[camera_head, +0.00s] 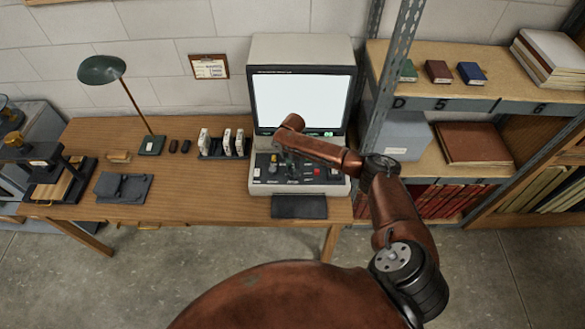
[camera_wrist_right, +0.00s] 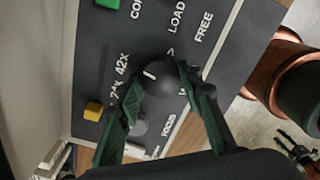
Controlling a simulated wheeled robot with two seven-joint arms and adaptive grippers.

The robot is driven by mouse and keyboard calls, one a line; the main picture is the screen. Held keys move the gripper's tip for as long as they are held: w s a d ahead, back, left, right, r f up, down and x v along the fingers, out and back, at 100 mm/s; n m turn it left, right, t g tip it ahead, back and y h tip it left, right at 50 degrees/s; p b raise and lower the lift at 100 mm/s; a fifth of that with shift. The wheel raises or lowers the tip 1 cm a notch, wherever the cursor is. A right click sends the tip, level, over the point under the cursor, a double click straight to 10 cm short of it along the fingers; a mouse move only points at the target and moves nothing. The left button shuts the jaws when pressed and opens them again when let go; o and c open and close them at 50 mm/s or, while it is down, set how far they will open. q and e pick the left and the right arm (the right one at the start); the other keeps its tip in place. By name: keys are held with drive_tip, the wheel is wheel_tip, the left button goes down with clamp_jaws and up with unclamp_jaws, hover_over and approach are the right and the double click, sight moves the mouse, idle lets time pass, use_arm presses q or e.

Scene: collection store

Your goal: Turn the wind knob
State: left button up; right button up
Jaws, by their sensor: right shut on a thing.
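A microfilm-reader-like machine with a bright blank screen (camera_head: 302,99) stands on the wooden desk. Its dark control panel (camera_head: 309,183) slopes below the screen. In the right wrist view, my right gripper (camera_wrist_right: 160,82) has its two green fingers on either side of a round black knob (camera_wrist_right: 157,74) with a white pointer line, and is shut on it. The lettering by this knob is partly covered, so I cannot read its name. In the head view my right gripper (camera_head: 286,156) is over the panel, mostly hidden by my arm.
A yellow button (camera_wrist_right: 93,111) and a green button (camera_wrist_right: 108,3) sit on the panel near the knob. On the desk (camera_head: 190,190) left of the machine are a rack of white boxes (camera_head: 204,139), a green lamp (camera_head: 102,69) and a grey tray-like item (camera_head: 124,187). Metal shelving stands right.

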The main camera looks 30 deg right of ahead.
sight(292, 170)
drive_tip(key=shift+n, duration=1)
drive_tip(key=o, duration=1.2)
drive_tip(key=shift+c, duration=0.2)
drive_tip(key=shift+r, duration=0.1)
wheel_tip(292, 170, up, 12)
